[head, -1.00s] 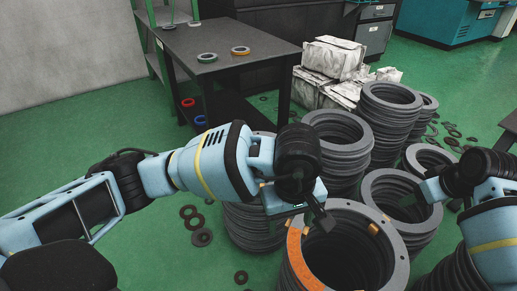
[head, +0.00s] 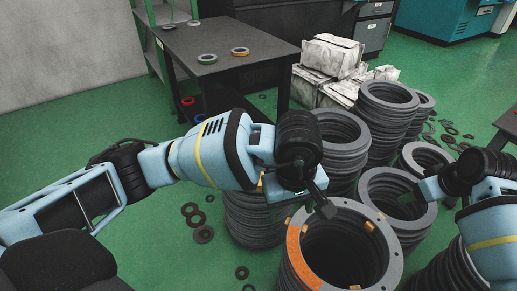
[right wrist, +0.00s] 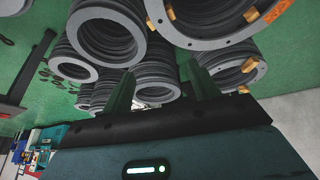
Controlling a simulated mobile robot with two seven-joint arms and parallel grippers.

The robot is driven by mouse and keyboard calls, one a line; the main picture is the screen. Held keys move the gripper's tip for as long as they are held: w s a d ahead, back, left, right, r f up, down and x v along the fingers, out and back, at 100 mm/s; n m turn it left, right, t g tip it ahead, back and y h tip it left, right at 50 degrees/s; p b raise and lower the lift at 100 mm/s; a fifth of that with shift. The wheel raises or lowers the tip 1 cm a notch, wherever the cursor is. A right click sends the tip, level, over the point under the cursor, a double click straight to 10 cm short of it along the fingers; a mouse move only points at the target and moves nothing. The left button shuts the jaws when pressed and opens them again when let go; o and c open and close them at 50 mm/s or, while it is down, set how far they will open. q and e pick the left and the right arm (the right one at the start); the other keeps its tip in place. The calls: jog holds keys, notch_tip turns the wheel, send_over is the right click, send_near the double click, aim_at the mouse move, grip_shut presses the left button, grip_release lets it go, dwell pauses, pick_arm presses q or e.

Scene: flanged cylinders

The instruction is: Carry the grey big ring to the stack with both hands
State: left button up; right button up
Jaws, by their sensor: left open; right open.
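A big grey ring (head: 393,240) with an orange patch and several small tan blocks lies on top of the front stack in the head view. Part of it also shows at the top of the right wrist view (right wrist: 190,43). My left gripper (head: 308,208) is open above the ring's far left rim; I cannot tell whether it touches. My right gripper (head: 422,196) is open over the neighbouring grey stack, to the right of the patched ring. Its two fingers (right wrist: 162,92) stand apart with nothing held between them in the right wrist view.
Several stacks of grey rings (head: 388,93) stand close together behind and beside the front one. A dark table (head: 235,68) carries small rings at the back left. White wrapped boxes (head: 332,56) stand behind the stacks. Loose rings (head: 203,234) lie on the green floor.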

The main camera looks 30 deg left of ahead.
jog(key=shift+r, duration=0.1)
dwell(0.4)
jog(key=d+r, duration=0.1)
jog(key=w+d, duration=0.1)
jog(key=w+d+r+p, duration=0.1)
jog(key=shift+d+r, duration=0.25)
jog(key=shift+r, duration=0.1)
dwell(0.4)
jog(key=shift+s+f, duration=0.1)
dwell(0.4)
